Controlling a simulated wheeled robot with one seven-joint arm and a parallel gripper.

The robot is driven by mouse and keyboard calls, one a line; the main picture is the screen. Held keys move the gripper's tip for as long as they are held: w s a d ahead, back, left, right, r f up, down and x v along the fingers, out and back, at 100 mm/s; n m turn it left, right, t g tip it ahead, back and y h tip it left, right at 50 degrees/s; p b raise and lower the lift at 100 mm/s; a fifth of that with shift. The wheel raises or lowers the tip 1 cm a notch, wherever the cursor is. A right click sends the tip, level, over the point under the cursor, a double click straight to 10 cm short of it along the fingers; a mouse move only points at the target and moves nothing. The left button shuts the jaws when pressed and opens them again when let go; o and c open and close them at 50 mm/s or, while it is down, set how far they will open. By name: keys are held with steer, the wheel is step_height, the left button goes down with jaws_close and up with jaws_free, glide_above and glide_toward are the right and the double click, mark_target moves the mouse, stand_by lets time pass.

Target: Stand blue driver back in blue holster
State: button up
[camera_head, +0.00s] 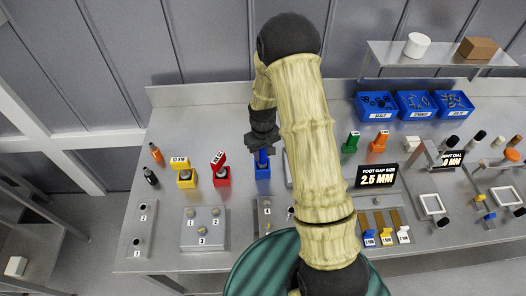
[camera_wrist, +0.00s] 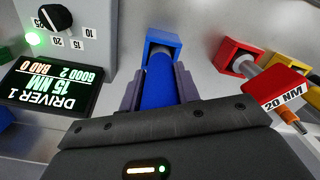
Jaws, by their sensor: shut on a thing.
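My gripper (camera_head: 262,147) is shut on the blue driver (camera_wrist: 160,84), with one finger on each side of its body. In the wrist view the driver points at the blue holster (camera_wrist: 150,40) and covers part of its opening. In the head view the blue driver (camera_head: 263,158) stands roughly upright directly over the blue holster (camera_head: 263,173). I cannot tell how far its lower end is inside the holster, since the driver and my gripper hide the contact.
The red holster (camera_wrist: 241,55) with its red 20 NM driver (camera_wrist: 276,89) is close on the right in the wrist view. A dial box (camera_wrist: 88,20) and a DRIVER 1 display (camera_wrist: 48,88) stand on the left. A yellow holster (camera_head: 186,180) is farther left in the head view.

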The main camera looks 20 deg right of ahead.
steer(key=shift+f+b, duration=0.35)
steer(key=shift+f, duration=0.1)
stand_by(0.3)
steer(key=o, duration=1.2)
step_height(320, 180, up, 17)
steer(key=b, duration=0.4)
steer(key=shift+r, duration=0.2)
steer(key=shift+s, duration=0.1)
steer(key=s+f+m+t, duration=0.2)
steer(key=s+m, duration=0.1)
steer(key=s, duration=1.3)
steer(key=shift+s+t, duration=0.3)
steer(key=shift+s, duration=0.1)
steer(key=shift+f, duration=0.1)
